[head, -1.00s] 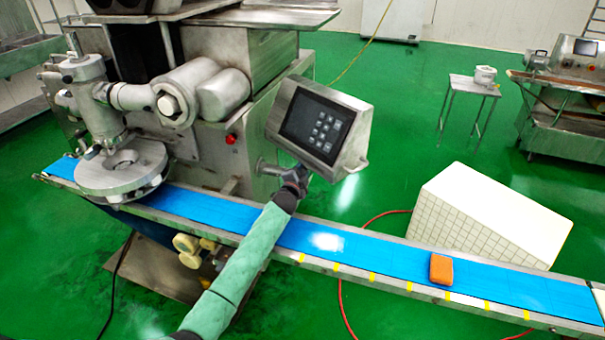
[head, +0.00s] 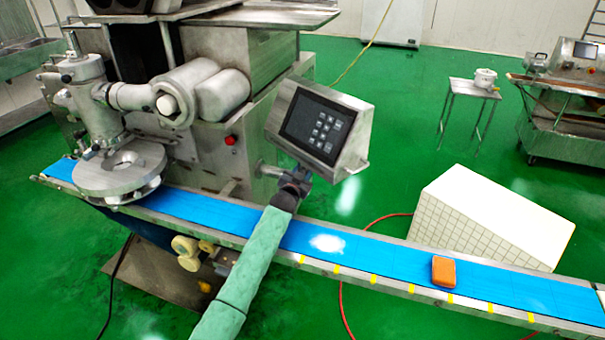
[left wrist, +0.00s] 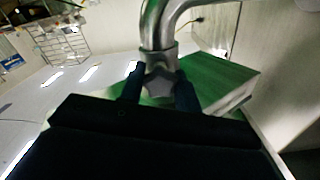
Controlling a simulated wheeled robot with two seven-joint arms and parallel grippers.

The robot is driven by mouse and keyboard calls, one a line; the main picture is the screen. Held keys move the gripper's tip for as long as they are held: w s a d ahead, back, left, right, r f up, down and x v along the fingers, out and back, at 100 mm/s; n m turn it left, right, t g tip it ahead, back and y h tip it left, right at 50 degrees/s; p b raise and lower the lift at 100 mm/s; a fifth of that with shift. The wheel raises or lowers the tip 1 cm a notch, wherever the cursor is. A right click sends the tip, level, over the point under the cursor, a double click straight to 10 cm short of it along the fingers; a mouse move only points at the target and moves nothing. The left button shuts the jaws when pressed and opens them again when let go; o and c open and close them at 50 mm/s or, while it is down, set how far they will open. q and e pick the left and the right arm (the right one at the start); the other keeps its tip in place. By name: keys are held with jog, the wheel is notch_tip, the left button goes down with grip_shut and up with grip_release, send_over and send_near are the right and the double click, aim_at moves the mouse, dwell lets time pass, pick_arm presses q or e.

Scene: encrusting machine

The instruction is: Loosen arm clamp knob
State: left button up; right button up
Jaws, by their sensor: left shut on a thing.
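The arm clamp knob (left wrist: 160,86) is a grey lobed knob in the left wrist view, just below the metal clamp collar (left wrist: 158,55) on the bent tube. My left gripper (left wrist: 160,92) has one dark finger on each side of the knob and is shut on it. In the head view my left gripper (head: 296,180) is under the control panel (head: 318,125), at the panel's support arm. The knob is hidden there behind the gripper. My right gripper is in neither view.
The blue conveyor belt (head: 375,258) runs beneath my left arm, with an orange block (head: 443,271) on it. The metal machine body (head: 240,80) stands behind the panel. A white tiled box (head: 490,220) is beyond the belt.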

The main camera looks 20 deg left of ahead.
pick_arm(q)
jog(key=shift+f+n, duration=0.15)
jog(key=shift+n, duration=0.15)
dwell(0.4)
jog(key=o, duration=0.8)
jog(key=shift+o, duration=0.9)
